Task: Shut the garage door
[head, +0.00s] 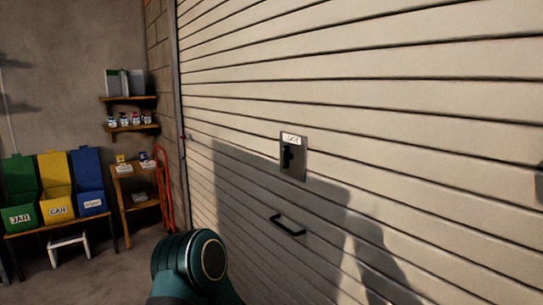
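The garage door (380,95) is a large cream door of horizontal slats that fills the middle and right of the head view. Its slats run down past the bottom of the view, and its lower edge is not visible. A grey lock plate (293,157) with a black latch and a small white label sits on the slats. Below it is a black bar handle (288,224). A teal and dark part of my arm shows at the bottom centre, in front of the door. Neither gripper shows in this view.
Green (22,190), yellow (56,186) and blue (89,182) bins stand on a bench at the left. Wall shelves (130,128), a small wooden stand (135,190) and a red hand truck (164,190) are beside the door's left edge. A white stool (68,241) is on the floor.

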